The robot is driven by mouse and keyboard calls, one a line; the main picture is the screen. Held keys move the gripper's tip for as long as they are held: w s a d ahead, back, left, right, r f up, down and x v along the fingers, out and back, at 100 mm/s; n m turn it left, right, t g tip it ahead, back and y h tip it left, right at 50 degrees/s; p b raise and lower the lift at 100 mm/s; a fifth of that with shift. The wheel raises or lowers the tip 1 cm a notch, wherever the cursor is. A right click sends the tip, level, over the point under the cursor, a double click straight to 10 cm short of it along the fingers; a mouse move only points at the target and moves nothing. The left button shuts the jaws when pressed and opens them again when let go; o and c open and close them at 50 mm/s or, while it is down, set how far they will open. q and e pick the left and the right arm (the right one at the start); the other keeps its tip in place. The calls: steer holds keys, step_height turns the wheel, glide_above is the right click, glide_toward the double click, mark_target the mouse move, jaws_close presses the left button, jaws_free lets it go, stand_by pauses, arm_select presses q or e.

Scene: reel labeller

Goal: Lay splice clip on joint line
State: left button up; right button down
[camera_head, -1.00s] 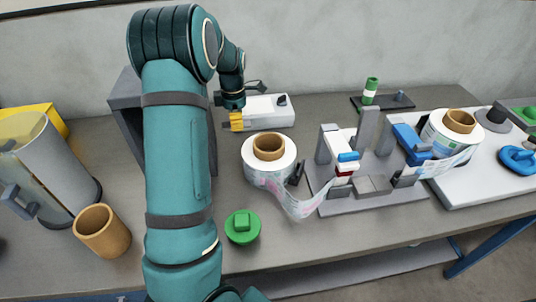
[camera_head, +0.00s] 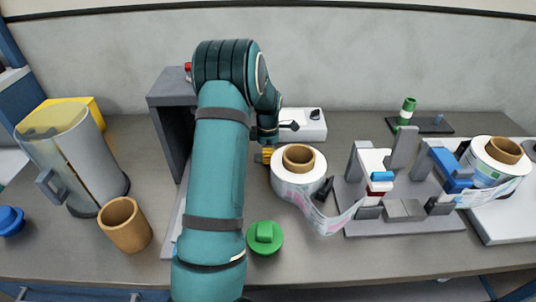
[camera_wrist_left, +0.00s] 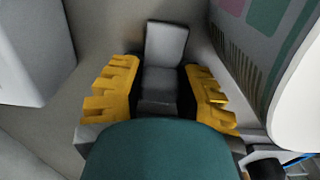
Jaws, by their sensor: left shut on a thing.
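My left gripper (camera_head: 267,156) is just left of the near label reel (camera_head: 299,184), low over the bench. In the left wrist view its yellow fingers (camera_wrist_left: 160,92) are shut on a grey stepped piece (camera_wrist_left: 163,48), which looks like the splice clip. In the head view the piece is hidden by my arm and gripper. The splice fixture (camera_head: 405,211), a grey base with upright posts, stands right of the reel. The label strip (camera_head: 330,222) runs from the reel towards it. The joint line cannot be made out. My right gripper is not in view.
A white box (camera_head: 302,128) stands behind the gripper. A green knob (camera_head: 264,237) lies in front of the reel. A second reel (camera_head: 489,169) is at the right. A brown cup (camera_head: 125,226) and a grey-yellow cylinder (camera_head: 85,165) stand at the left. A grey housing (camera_head: 172,105) is behind my arm.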

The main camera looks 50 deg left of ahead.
arm_select(q)
steer(key=shift+f, duration=0.1)
steer(key=o, duration=0.9)
steer(key=shift+o, duration=0.2)
